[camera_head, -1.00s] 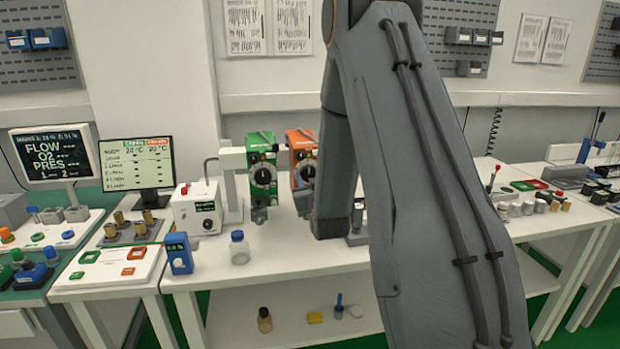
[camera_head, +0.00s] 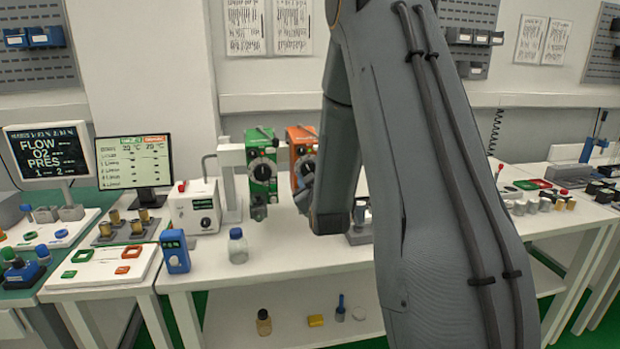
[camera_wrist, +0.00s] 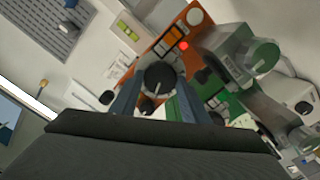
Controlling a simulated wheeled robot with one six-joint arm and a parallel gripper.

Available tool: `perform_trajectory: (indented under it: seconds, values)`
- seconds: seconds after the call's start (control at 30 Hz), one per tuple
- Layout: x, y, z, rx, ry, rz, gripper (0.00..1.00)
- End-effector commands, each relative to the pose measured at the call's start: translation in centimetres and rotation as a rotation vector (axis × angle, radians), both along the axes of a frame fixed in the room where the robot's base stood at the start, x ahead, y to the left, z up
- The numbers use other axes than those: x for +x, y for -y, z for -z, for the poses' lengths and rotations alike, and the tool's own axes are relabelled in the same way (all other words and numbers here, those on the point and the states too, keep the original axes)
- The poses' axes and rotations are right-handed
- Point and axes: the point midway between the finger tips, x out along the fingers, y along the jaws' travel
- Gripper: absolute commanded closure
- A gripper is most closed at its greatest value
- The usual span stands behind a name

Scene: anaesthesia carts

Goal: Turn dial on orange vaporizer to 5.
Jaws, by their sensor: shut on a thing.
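The orange vaporizer (camera_head: 301,138) stands beside the green vaporizer (camera_head: 262,165) on the middle bench in the head view, with my arm covering its right side. In the wrist view, the orange vaporizer (camera_wrist: 172,48) appears tilted, and its black round dial (camera_wrist: 160,76) faces the camera. My gripper (camera_wrist: 160,88) has one finger on each side of this dial and is shut on it. The dial's number marks are too small to read.
The green vaporizer is close on the left of the orange one. A white box (camera_head: 195,210), a clear bottle with a blue cap (camera_head: 238,246) and a blue device (camera_head: 175,250) stand further left. The bench front below the vaporizers is mostly clear.

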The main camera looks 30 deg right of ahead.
Motion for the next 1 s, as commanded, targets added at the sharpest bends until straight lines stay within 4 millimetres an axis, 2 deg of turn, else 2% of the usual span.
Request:
perform_trajectory:
  seconds: [0.23, 0.67, 0.7, 0.8, 1.0]
  values:
    - [0.02, -0.07, 0.0, -0.07, -0.018, 0.002, 0.81]
    - [0.01, -0.07, -0.03, -0.081, -0.023, 0.002, 0.81]
    - [0.01, -0.07, -0.03, -0.081, -0.023, 0.002, 0.57]
    - [0.01, -0.07, -0.03, -0.08, -0.022, 0.002, 0.4]
    - [0.0, -0.05, -0.01, -0.08, -0.022, 0.002, 0.4]
